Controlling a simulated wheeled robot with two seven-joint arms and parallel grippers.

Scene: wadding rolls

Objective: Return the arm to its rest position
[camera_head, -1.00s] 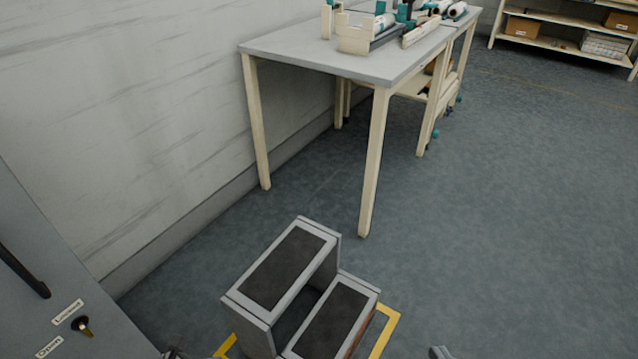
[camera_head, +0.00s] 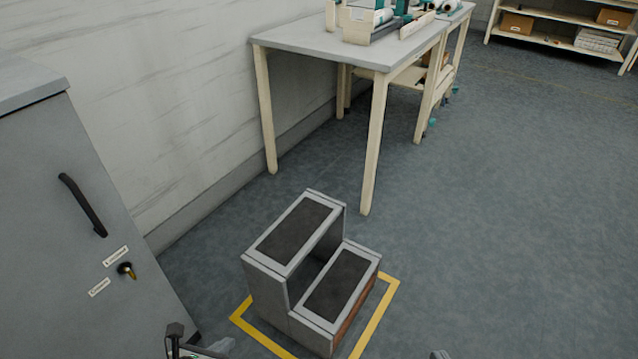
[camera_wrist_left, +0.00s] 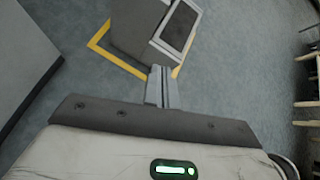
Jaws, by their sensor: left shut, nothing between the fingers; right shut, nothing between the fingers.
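My left gripper (camera_head: 182,343) shows at the bottom edge of the head view, left of the step stool. In the left wrist view its two fingers (camera_wrist_left: 161,86) are pressed together with nothing between them. Only a small tip of my right gripper (camera_head: 440,354) shows at the bottom edge of the head view, right of the stool. Both grippers are empty and apart from the things around them. Most of both arms is out of view.
A grey two-step stool (camera_head: 303,297) with dark treads stands inside a yellow floor outline (camera_head: 383,310). A grey cabinet (camera_head: 50,200) with a black handle and a key is at left. A table (camera_head: 330,45) stands behind, a shelf (camera_head: 555,45) far right. The right floor is clear.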

